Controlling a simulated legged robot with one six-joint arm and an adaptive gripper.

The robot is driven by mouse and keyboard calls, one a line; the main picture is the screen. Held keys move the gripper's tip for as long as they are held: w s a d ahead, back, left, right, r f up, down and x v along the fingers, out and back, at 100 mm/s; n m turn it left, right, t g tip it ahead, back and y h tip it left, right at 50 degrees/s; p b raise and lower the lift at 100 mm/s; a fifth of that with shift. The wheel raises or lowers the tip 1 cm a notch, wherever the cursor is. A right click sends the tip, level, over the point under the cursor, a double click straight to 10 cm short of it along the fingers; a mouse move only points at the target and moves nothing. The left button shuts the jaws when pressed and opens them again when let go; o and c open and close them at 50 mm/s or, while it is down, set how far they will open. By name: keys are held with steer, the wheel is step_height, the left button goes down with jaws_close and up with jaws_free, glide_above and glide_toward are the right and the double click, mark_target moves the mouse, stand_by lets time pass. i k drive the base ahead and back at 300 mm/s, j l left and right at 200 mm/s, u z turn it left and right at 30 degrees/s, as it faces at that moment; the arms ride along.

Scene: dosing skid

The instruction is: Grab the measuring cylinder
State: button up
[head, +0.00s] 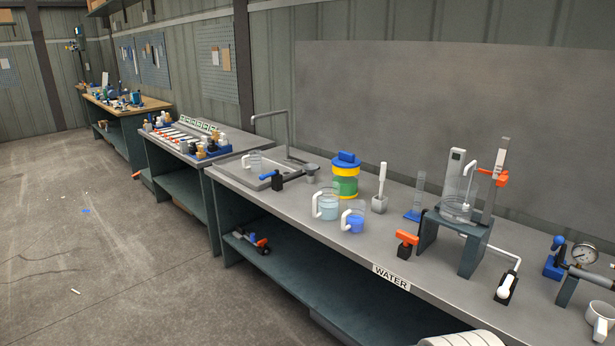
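The measuring cylinder (419,190) is a slim, clear upright tube on a blue foot (413,215). It stands on the grey bench (330,253) toward the back, just left of a dark stand (472,255). It appears empty, though its clear wall is hard to read at this size. My gripper is not in view, so its opening and distance from the cylinder do not show.
An orange-handled valve (406,243) is in front. A clear vessel (458,195) tops the stand.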

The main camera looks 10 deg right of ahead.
mark_target(414, 214)
steer(key=i+l+u, duration=0.1)
steer(key=i+u, duration=0.35)
steer(key=i, duration=0.75)
steer(key=i+z, duration=0.3)
steer(key=i+j+z, duration=0.25)
steer(key=i+z, duration=0.2)
steer(key=z, duration=0.2)
steer(key=i+z, duration=0.2)
steer(key=z, duration=0.2)
steer(key=i+z, duration=0.2)
steer(key=z, duration=0.2)
steer(key=i+j+z, duration=0.1)
steer(key=z, duration=0.3)
steer(key=i, duration=0.05)
